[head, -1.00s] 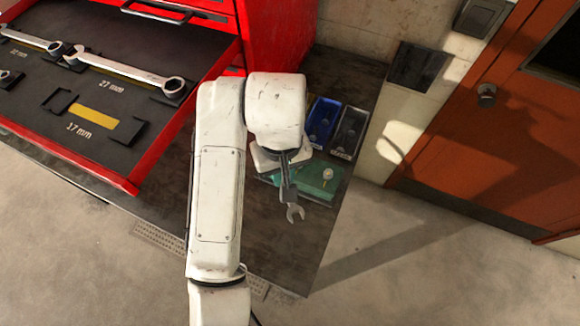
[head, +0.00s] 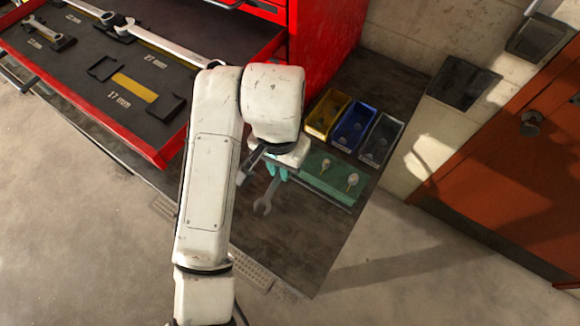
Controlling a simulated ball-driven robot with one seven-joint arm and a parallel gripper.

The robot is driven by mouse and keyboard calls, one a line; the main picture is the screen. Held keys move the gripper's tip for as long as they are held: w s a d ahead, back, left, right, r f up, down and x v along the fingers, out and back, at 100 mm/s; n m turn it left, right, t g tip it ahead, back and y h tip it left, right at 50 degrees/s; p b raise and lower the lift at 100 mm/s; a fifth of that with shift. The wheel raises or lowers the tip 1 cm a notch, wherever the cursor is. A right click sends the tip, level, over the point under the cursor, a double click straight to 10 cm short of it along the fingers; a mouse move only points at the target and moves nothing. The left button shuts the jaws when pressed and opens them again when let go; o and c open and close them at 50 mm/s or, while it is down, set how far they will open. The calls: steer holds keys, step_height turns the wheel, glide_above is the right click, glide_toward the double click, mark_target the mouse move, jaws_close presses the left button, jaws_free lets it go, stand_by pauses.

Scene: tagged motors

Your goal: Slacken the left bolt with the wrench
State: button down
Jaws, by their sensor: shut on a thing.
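My gripper (head: 276,173), with teal fingertips partly hidden under my arm's wrist, is shut on a wrench (head: 265,198). The wrench's open-ended jaw points toward the front of the bench, left of a green block (head: 312,182). Two bolts stand on the block: the left bolt (head: 324,166) and the right bolt (head: 352,181). The wrench jaw is apart from both bolts. The wrench's upper part is hidden by the gripper and wrist.
Yellow (head: 326,113), blue (head: 353,126) and grey (head: 380,139) bins stand behind the block. A red drawer (head: 160,158) at left holds several wrenches; its 17 mm slot (head: 134,88) is empty. The bench top (head: 305,245) in front is clear.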

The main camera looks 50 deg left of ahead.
steer(key=shift+s+a+m+b, duration=0.15)
steer(key=shift+a+m+b, duration=0.05)
steer(key=shift+a+m, duration=0.65)
steer(key=shift+s+a+m+b, duration=0.2)
steer(key=shift+a+m, duration=0.4)
steer(key=shift+m, duration=0.45)
steer(key=shift+d+f+b, duration=0.15)
steer(key=shift+f+b, duration=0.35)
steer(key=shift+f, duration=1.2)
steer(key=shift+w+d+n+p, duration=0.15)
steer(key=shift+d+n+p, duration=0.6)
steer(key=shift+n+p, duration=0.4)
steer(key=shift+w+d+n, duration=0.3)
steer(key=shift+d+n, duration=0.55)
steer(key=shift+n, duration=0.2)
steer(key=shift+r, duration=0.1)
